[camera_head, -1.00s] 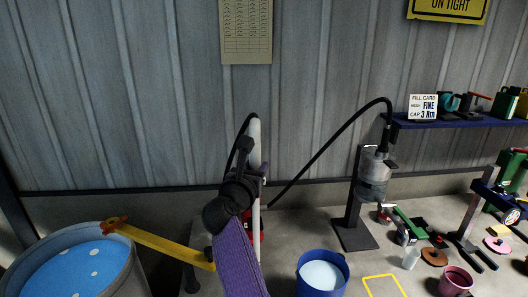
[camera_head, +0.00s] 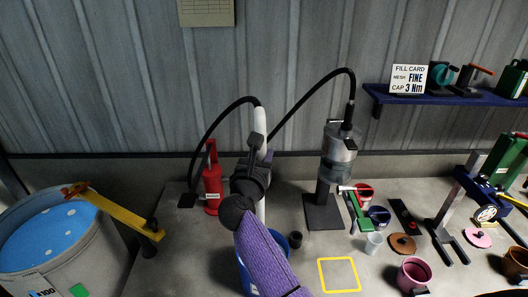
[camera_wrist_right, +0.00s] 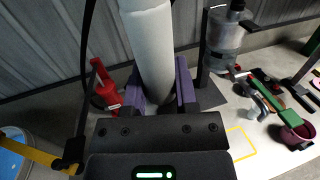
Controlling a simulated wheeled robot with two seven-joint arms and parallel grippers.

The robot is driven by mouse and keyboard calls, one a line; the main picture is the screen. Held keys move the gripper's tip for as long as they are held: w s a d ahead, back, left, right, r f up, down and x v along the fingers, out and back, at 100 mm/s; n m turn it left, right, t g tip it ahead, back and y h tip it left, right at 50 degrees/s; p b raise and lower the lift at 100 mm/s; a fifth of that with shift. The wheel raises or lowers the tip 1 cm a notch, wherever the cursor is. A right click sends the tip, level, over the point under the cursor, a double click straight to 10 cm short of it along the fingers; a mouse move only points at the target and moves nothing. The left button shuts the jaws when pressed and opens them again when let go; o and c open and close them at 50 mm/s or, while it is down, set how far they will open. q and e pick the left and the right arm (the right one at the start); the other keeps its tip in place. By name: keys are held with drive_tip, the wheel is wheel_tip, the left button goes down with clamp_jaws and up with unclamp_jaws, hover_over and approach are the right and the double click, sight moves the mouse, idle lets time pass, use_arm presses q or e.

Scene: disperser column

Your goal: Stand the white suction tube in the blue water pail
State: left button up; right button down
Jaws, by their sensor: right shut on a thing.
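The white suction tube (camera_head: 260,120) stands roughly upright in the head view, with a black hose at its top. My right gripper (camera_wrist_right: 166,88) is shut on it, its purple fingers on either side of the tube; in the head view the gripper (camera_head: 264,158) is partly behind its own wrist. My left gripper is not in view.
A red extinguisher-like bottle (camera_head: 212,182) stands left of the tube. A clear cylinder (camera_head: 338,150) on a black stand is to the right, joined by the hose. A grey drum (camera_head: 75,255) with a yellow bar is at left.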

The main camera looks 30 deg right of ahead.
drive_tip(key=s+f+b, duration=0.1)
drive_tip(key=f+b, duration=0.9)
drive_tip(key=s+a+f+t+h+b, duration=0.1)
drive_tip(key=s+f+b, duration=0.1)
drive_tip(key=f+b, duration=0.7)
drive_tip(key=shift+a+f+m+b, duration=0.25)
drive_tip(key=shift+f+m+b, duration=0.1)
drive_tip(key=shift+b, duration=0.6)
drive_tip(key=shift+s, duration=0.1)
drive_tip(key=shift+c, duration=1.6)
unclamp_jaws()
